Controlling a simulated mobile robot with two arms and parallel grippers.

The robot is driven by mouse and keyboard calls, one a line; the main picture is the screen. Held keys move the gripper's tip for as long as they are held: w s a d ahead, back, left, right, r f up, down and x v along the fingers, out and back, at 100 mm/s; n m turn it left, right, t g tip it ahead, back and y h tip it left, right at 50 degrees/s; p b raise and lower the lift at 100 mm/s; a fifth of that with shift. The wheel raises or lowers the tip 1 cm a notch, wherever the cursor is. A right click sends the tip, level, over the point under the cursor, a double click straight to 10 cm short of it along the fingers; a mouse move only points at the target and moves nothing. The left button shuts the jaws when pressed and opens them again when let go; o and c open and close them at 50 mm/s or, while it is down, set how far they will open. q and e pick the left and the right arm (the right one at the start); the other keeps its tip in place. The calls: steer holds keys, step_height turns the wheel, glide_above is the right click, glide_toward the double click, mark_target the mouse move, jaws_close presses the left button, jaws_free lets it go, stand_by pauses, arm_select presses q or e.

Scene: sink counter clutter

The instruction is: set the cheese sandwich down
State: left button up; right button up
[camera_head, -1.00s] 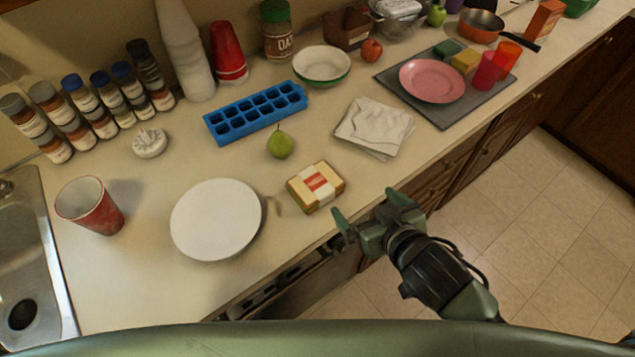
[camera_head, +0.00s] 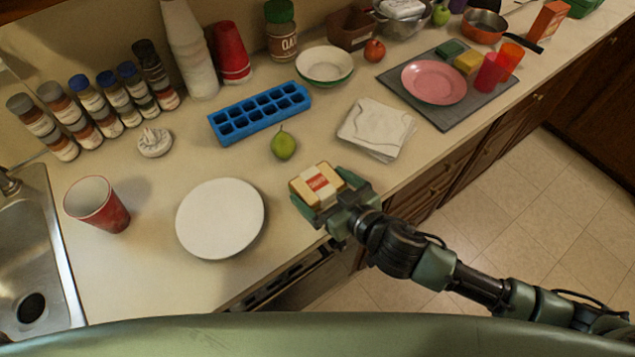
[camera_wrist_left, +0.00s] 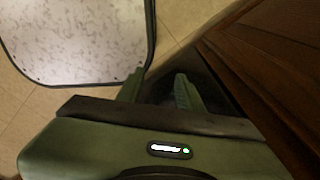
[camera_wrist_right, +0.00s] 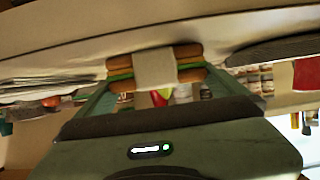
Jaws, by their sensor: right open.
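The cheese sandwich (camera_head: 316,183), in bread-coloured layers with a white and red wrapper band, sits on the counter near its front edge, right of the white plate (camera_head: 220,218). My right gripper (camera_head: 327,192) is open with its fingers on either side of the sandwich, reaching in from the front edge. In the right wrist view the sandwich (camera_wrist_right: 155,68) shows its green filling between the spread fingers; whether they touch it I cannot tell. My left gripper (camera_wrist_left: 160,88) is open and empty over the floor, beside a wooden cabinet front; it is not in the head view.
A green pear (camera_head: 284,145) and blue ice tray (camera_head: 260,113) lie behind the sandwich. Folded napkins (camera_head: 376,128) are to its right. A red cup (camera_head: 97,204) stands left of the plate, near the sink (camera_head: 35,250). Bare counter lies in front of the napkins.

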mark_target(310, 177)
steer(key=x, duration=0.1)
steer(key=p+x, duration=0.1)
steer(key=x, duration=0.2)
steer(key=shift+w+a+r+p, duration=0.2)
steer(key=shift+w+p, duration=0.1)
steer(key=shift+w+a+f, duration=0.15)
steer(key=shift+f, duration=0.05)
steer(key=shift+c, duration=0.9)
steer(key=shift+r, duration=0.15)
steer(key=c, duration=1.1)
